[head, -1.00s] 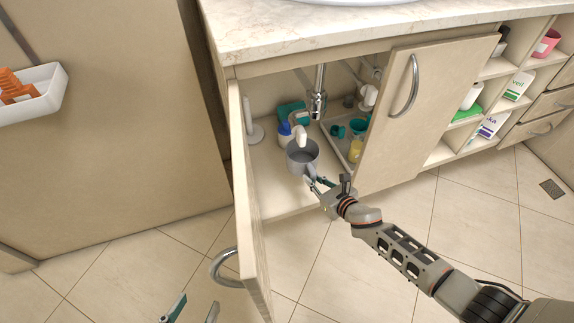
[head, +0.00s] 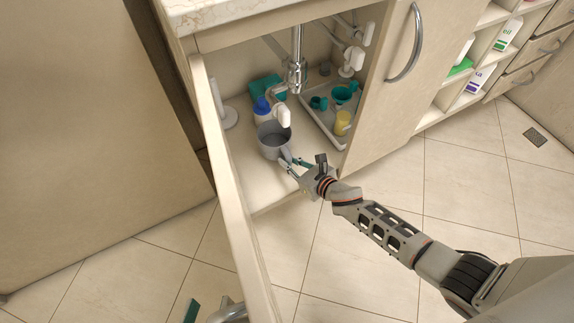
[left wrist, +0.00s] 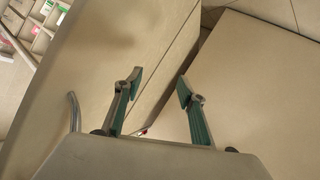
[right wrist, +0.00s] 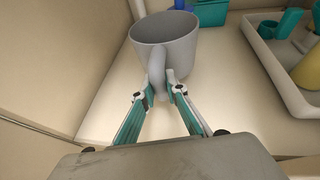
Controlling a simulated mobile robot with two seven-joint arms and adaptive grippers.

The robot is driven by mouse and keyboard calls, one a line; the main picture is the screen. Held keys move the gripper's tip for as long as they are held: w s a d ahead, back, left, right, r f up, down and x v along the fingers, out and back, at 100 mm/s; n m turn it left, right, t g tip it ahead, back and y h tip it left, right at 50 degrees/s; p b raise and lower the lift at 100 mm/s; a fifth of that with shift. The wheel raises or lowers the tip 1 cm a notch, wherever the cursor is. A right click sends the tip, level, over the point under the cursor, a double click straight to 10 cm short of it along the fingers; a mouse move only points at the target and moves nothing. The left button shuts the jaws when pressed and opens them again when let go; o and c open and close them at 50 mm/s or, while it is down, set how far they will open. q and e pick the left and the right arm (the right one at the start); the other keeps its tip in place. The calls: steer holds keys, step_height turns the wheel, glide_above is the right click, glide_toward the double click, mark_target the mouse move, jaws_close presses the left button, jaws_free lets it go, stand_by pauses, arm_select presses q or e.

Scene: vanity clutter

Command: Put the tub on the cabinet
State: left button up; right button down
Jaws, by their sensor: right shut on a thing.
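A grey, mug-like tub (head: 272,142) with a side handle is upright inside the open under-sink cabinet (head: 262,190), above or on its floor; I cannot tell which. In the right wrist view the tub (right wrist: 168,50) is straight ahead. My right gripper (head: 287,162) reaches in from the front, its fingers shut on the tub's handle (right wrist: 157,72). My left gripper (left wrist: 158,85) is open and empty outside the cabinet, near the open door (head: 235,190); only its tips show at the bottom of the head view.
A blue-capped bottle (head: 262,112) and a teal item (head: 268,88) stand behind the tub. A tray (head: 322,128) to the right holds teal cups and a yellow cup (head: 342,122). The drain pipe (head: 296,72) hangs above. The cabinet floor near the front is bare.

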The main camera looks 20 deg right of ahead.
steer(key=f, duration=0.2)
steer(key=f+b, duration=0.1)
steer(key=shift+s+f, duration=0.2)
steer(key=shift+s, duration=0.1)
steer(key=shift+w+r, duration=0.2)
steer(key=shift+r, duration=0.15)
steer(key=shift+f, duration=0.3)
steer(key=c, duration=2.4)
jaws_free()
steer(key=shift+s+f, duration=0.1)
steer(key=o, duration=0.4)
arm_select(q)
steer(key=shift+s+d+f+n, duration=0.1)
steer(key=shift+s+d+n, duration=0.05)
steer(key=shift+d+n, duration=0.4)
steer(key=shift+s+d+f+n, duration=0.1)
steer(key=shift+s+d+n, duration=0.05)
steer(key=shift+d+n, duration=0.4)
steer(key=shift+a, duration=0.15)
arm_select(e)
steer(key=shift+r, duration=0.2)
